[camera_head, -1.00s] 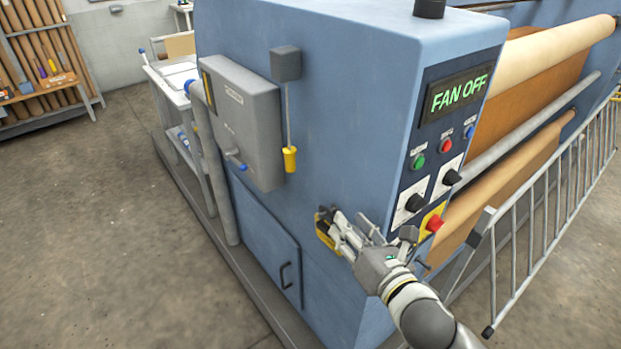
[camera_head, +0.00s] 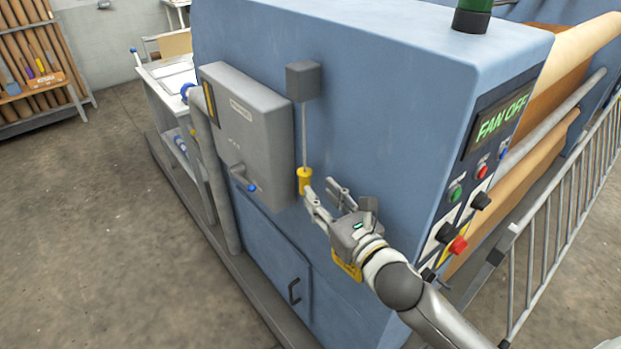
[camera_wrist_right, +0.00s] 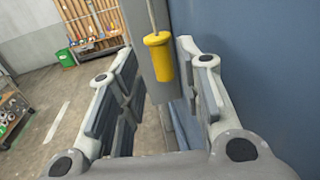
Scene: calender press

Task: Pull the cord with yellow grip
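The yellow grip (camera_head: 304,181) hangs on a thin cord (camera_head: 305,135) from a grey box (camera_head: 303,80) on the blue machine's side. My right gripper (camera_head: 322,188) is open and empty just right of the grip, with one fingertip overlapping the grip's lower end in the head view. In the right wrist view, the yellow grip (camera_wrist_right: 158,57) shows between the spread fingers of the right gripper (camera_wrist_right: 157,65), near the fingertips. I cannot tell whether a finger touches it. My left gripper is not in view.
A grey cabinet (camera_head: 247,130) with a blue-tipped lever (camera_head: 243,178) sticks out left of the cord. A control panel (camera_head: 480,165) reading FAN OFF, with buttons and knobs, is on the machine's right face. A metal railing (camera_head: 560,220) stands at the right. The floor at left is clear.

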